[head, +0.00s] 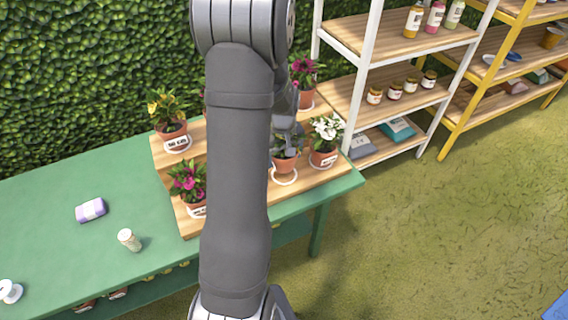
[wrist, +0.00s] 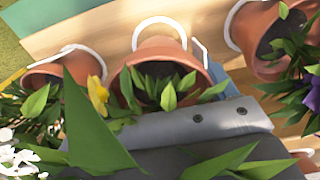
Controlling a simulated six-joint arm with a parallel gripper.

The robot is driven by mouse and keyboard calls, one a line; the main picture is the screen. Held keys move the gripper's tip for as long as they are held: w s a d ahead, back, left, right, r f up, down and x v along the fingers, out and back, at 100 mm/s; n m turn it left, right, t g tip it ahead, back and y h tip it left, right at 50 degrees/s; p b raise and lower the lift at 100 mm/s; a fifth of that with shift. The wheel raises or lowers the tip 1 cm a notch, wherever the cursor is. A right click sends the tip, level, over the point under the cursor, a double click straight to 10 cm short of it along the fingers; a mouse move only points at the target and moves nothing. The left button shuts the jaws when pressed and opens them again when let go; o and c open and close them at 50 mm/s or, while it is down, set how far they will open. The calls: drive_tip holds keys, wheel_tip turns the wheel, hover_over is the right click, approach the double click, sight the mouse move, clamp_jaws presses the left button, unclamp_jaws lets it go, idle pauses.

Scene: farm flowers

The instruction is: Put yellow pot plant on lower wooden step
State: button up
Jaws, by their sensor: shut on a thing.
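My gripper (head: 292,142) is shut on a terracotta pot plant (head: 285,165), at the lower wooden step (head: 248,208) of the stand. In the wrist view this pot (wrist: 165,62) shows green leaves and a yellow flower (wrist: 97,92). A grey gripper finger (wrist: 215,122) lies across its near side. The pot is upright or nearly so in the head view; I cannot tell whether its base touches the step. Another yellow-flowered pot (head: 172,134) stands on the upper step at the back left. My arm hides the stand's middle.
A white-flowered pot (head: 324,156) stands close to the right of the held pot. A magenta-flowered pot (head: 196,208) stands at the left, and another (head: 305,97) behind. A jar (head: 129,240) and a purple-white packet (head: 90,210) lie on the green table (head: 60,240).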

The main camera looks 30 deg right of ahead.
sight(284, 164)
drive_tip(key=shift+f, duration=1.95)
drive_tip(key=shift+f, duration=0.1)
drive_tip(key=o, duration=1.3)
wheel_tip(284, 164, up, 12)
drive_tip(key=shift+r, duration=0.15)
